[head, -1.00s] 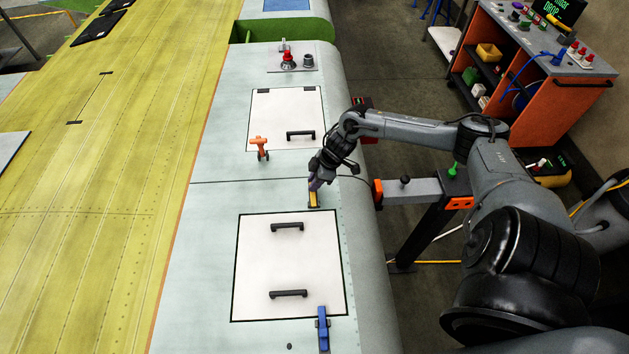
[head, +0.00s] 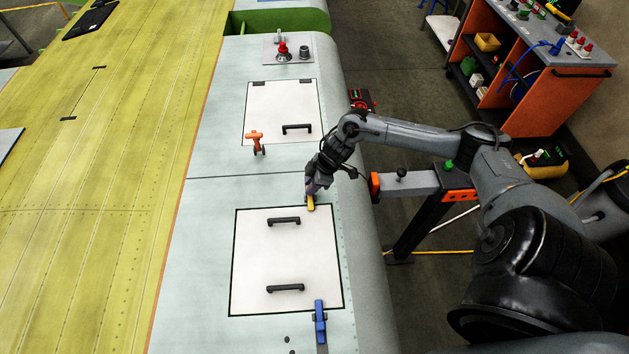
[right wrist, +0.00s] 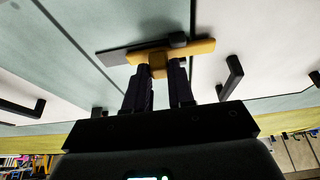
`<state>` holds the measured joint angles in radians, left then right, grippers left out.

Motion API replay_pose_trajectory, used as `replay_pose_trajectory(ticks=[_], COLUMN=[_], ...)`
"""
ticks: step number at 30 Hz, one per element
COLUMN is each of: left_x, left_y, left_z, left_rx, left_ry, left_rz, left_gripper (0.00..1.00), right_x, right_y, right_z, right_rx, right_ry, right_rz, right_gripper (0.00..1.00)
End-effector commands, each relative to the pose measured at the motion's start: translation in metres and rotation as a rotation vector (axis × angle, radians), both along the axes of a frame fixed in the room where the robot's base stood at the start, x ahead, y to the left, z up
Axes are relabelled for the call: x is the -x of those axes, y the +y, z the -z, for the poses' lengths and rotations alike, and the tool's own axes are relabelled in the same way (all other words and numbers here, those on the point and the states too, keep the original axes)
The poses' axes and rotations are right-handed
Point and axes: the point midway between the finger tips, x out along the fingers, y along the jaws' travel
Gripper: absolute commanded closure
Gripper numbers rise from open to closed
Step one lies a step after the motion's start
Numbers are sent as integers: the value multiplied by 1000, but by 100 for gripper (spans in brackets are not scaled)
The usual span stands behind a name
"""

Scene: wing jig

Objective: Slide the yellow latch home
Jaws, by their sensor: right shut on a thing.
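The yellow latch (head: 310,202) sits on the pale wing skin at the top edge of the large white access panel. In the right wrist view the yellow latch (right wrist: 200,48) is a bar with a knob, lying beside a dark grey strip. My right gripper (head: 312,188) reaches down onto the latch from above. In the right wrist view its two dark fingers (right wrist: 158,75) are shut on the latch's knob. The fingers hide part of the latch in the head view. My left gripper is not in view.
The large white panel (head: 260,255) has two black handles. A blue latch (head: 320,322) is at its lower right corner. An orange cart (head: 560,90) stands at the upper right.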

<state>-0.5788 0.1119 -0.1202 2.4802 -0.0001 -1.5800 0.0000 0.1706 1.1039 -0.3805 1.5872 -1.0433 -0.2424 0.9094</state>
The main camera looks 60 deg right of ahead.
Motion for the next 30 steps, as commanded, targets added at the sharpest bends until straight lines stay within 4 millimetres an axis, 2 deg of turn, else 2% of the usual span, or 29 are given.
replay_pose_trajectory(ticks=[1,5,6,14,19,30], left_x=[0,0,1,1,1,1], left_y=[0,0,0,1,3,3], left_z=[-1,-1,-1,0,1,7], left_rx=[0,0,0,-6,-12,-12], left_ry=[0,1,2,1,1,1], left_rz=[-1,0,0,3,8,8], left_gripper=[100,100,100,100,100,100], right_x=[2,1,1,1,4,24], right_y=[4,4,3,2,-1,-16], right_z=[-1,-1,-1,-2,-10,-66], right_rx=[-8,-7,-7,-5,-2,1], right_ry=[5,3,3,1,0,3], right_rz=[-10,-8,-8,-6,-6,-8], right_gripper=[72,52,51,51,51,51])
